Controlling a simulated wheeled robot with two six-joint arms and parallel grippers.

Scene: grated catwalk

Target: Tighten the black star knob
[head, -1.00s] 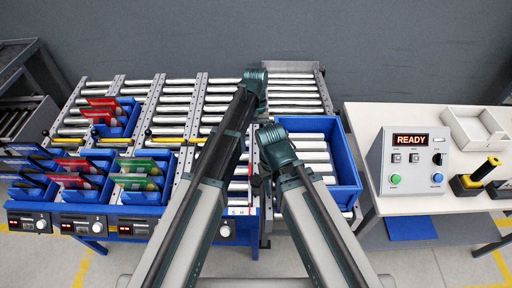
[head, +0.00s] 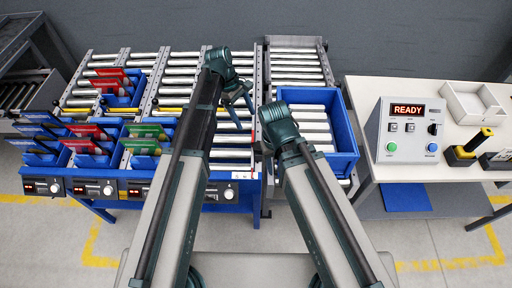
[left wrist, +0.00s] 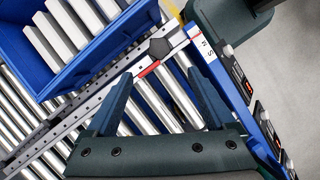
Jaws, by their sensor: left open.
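The black star knob (left wrist: 160,48) shows in the left wrist view on a grey perforated rail, beside a red mark. My left gripper (left wrist: 158,76) is open and empty, with the knob ahead of the gap between its fingers and apart from them. In the head view my left gripper (head: 245,118) hangs above the rollers, left of the blue bin. The knob cannot be made out clearly in the head view near my right wrist. My right arm ends by the bin's left side, and its fingers are hidden.
The blue bin (head: 345,145) sits on the right roller lane. Several small blue bins with red and green items (head: 88,142) stand at left. A control box reading READY (head: 409,133) stands on the white table (head: 385,92) at right. The floor in front is clear.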

